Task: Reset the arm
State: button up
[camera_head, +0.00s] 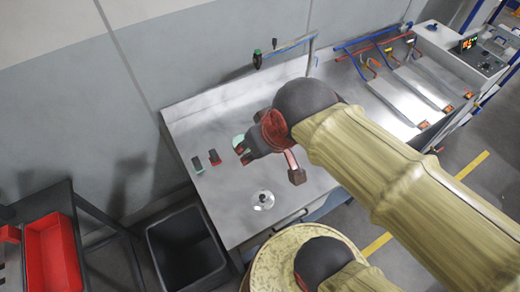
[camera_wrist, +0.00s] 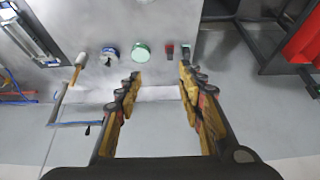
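My arm reaches from the lower right of the head view over the metal worktable (camera_head: 225,205). My gripper (camera_head: 272,162) is above the table top. In the wrist view my gripper (camera_wrist: 161,78) has its two fingers wide apart, with nothing between them. Whether the fingers touch anything is not shown, but they appear clear of the table.
A red item (camera_head: 214,158), a dark item (camera_head: 198,165), a green disc (camera_head: 238,141) and a clear round item (camera_head: 262,200) are on the table. A black bin (camera_head: 185,250) and red tray (camera_head: 52,255) stand left. A wall is behind.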

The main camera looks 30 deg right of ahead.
jog(key=shift+s+d+f, duration=0.1)
jog(key=shift+s, duration=0.45)
notch_tip(320, 180, down, 6)
jog(key=b, duration=0.6)
